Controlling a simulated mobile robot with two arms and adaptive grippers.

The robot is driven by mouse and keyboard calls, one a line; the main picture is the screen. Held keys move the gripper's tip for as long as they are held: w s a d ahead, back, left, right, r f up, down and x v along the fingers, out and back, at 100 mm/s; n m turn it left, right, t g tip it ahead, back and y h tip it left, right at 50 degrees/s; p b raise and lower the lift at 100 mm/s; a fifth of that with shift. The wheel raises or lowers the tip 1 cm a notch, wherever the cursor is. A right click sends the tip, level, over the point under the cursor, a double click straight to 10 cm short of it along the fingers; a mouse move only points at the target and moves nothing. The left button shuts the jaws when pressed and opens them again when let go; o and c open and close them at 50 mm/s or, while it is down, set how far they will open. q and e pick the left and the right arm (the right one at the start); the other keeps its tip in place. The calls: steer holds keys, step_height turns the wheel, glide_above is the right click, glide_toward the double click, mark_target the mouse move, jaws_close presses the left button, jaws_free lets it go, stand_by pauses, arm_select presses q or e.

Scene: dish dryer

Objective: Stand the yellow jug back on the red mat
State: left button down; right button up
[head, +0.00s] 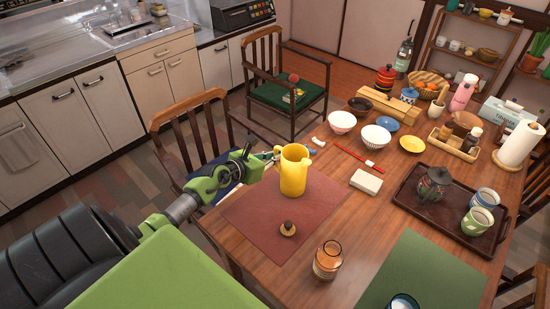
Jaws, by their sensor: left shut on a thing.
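The yellow jug (293,173) is upright at the far part of the red mat (255,222) on the wooden table. Its base appears over the mat; I cannot tell for sure whether it touches it. My left gripper (274,157) reaches in from the left and is shut on the jug at its upper left side. The fingertips are small and partly hidden against the jug. My right gripper is not in view.
A small brown-topped item (288,229) lies on the mat's near part. An amber jar (328,260) stands right of the mat, near a green mat (425,275). A white block (366,181), bowls (342,122) and a dark tray (410,198) lie farther right. A chair (195,135) stands left.

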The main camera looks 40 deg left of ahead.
arm_select(q)
steer(key=shift+r, duration=0.15)
steer(key=c, duration=2.2)
jaws_free()
steer(key=shift+f, duration=0.25)
steer(key=shift+o, duration=0.2)
steer(key=shift+r, duration=0.3)
steer(key=v, duration=1.2)
steer(key=shift+p, duration=0.4)
steer(key=shift+d+f, duration=0.1)
steer(key=shift+f, duration=0.05)
